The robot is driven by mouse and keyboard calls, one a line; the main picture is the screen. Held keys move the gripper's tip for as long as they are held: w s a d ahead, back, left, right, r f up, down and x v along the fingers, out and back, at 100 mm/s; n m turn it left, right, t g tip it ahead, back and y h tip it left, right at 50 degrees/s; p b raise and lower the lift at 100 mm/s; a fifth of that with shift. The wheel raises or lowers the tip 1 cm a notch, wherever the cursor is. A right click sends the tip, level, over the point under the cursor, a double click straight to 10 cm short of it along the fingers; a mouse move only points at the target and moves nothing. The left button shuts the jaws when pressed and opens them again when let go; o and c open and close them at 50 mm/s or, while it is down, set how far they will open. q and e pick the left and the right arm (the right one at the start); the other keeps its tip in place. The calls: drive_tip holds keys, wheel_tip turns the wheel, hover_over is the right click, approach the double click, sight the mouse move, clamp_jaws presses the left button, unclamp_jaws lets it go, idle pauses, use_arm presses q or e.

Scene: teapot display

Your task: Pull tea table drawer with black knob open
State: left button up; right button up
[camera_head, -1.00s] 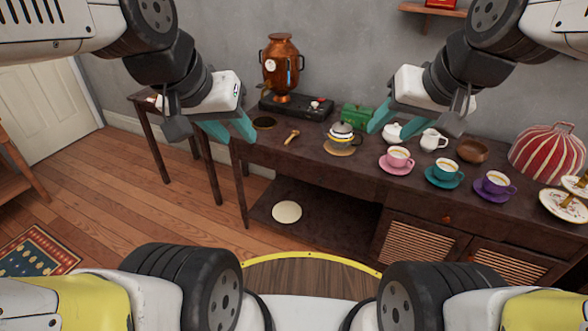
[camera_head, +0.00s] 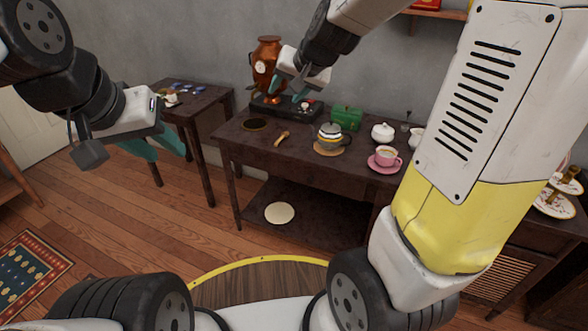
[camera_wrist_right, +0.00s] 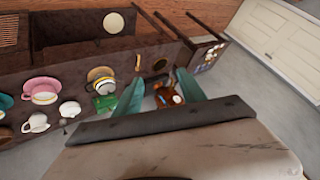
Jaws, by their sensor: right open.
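The long dark tea table (camera_head: 268,173) stands against the wall. Its right front is largely hidden behind my right arm in the head view. A smaller dark side table (camera_head: 203,102) stands to its left; it also shows in the right wrist view (camera_wrist_right: 200,42). I cannot make out a black knob in any view. My right gripper (camera_head: 289,91) is open and empty, high over the back left of the long table near the copper samovar (camera_head: 268,58); its spread fingers show in the right wrist view (camera_wrist_right: 158,95).
On the long table stand a striped teapot (camera_head: 331,133), a green box (camera_head: 345,117), a pink cup (camera_head: 388,154) and a white pot (camera_head: 382,132). A pale round plate (camera_head: 280,213) lies on the lower shelf.

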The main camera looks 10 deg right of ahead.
drive_tip(key=w+f+m+t+h, duration=0.1)
drive_tip(key=w+f+m+h, duration=0.15)
drive_tip(key=w+f, duration=1.05)
drive_tip(key=w+d+f+m+t+h, duration=0.1)
drive_tip(key=w+f+h, duration=0.1)
drive_tip(key=w+f, duration=0.35)
drive_tip(key=w+d+f+m+h, duration=0.1)
drive_tip(key=w+f+h, duration=0.15)
drive_tip(key=f, duration=0.55)
drive_tip(key=t+h, duration=0.2)
drive_tip(key=h, duration=0.2)
approach(309, 181)
drive_tip(key=w+a+r, duration=0.2)
drive_tip(key=w+r, duration=0.4)
drive_tip(key=w, duration=0.1)
drive_tip(key=s+d+f+t+h, duration=0.2)
drive_tip(key=s+f+t, duration=0.1)
drive_tip(key=s+f, duration=0.5)
drive_tip(key=shift+n, duration=0.35)
drive_tip(key=x, duration=0.5)
drive_tip(key=f+x, duration=0.1)
drive_tip(key=x, duration=0.2)
drive_tip(key=shift+w, duration=0.5)
drive_tip(key=shift+c, duration=0.2)
clamp_jaws()
